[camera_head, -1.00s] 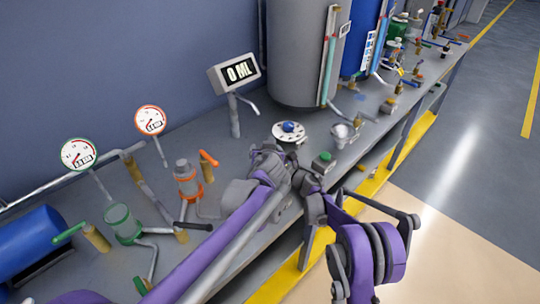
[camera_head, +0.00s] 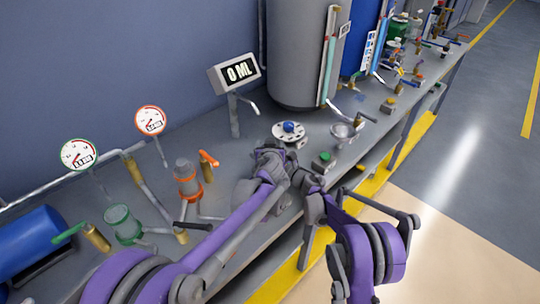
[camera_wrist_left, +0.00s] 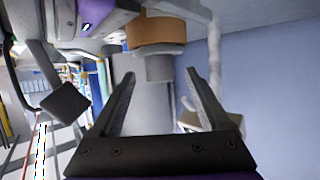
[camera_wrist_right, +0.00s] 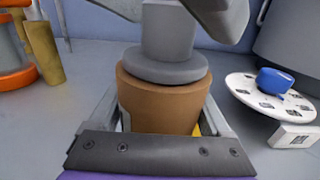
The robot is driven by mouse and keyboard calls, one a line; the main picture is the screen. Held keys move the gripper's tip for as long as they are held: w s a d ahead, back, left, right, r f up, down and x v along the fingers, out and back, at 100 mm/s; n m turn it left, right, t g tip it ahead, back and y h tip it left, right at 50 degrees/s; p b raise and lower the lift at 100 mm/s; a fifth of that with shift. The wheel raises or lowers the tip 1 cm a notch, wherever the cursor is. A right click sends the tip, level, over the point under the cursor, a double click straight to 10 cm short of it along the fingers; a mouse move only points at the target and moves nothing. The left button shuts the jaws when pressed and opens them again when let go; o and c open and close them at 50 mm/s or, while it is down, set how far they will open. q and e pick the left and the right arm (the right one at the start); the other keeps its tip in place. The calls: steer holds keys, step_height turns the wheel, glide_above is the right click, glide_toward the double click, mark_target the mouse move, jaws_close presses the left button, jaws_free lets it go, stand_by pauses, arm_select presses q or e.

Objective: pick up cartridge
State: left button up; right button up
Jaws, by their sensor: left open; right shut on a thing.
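The cartridge is a brown cylinder with a narrower grey top (camera_wrist_right: 163,90). My right gripper (camera_wrist_right: 165,122) is shut around its brown body, and it stands upright in that view. The left wrist view shows the same cartridge upside down (camera_wrist_left: 155,35). Its grey end points toward my left gripper (camera_wrist_left: 160,85), whose two fingers are open and spread on either side of that end, without visible contact. In the head view both hands meet over the bench near the middle (camera_head: 272,165), and they hide the cartridge there.
A white dial with a blue knob (camera_head: 288,131) lies just behind the hands. A green button box (camera_head: 324,160) sits to the right. A display reading 0 ML (camera_head: 237,72), an orange-banded fitting (camera_head: 187,180) and gauges stand to the left. A large grey tank (camera_head: 300,55) is behind.

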arm_select(q)
steer(key=shift+x, duration=1.2)
jaws_close()
stand_by(0.5)
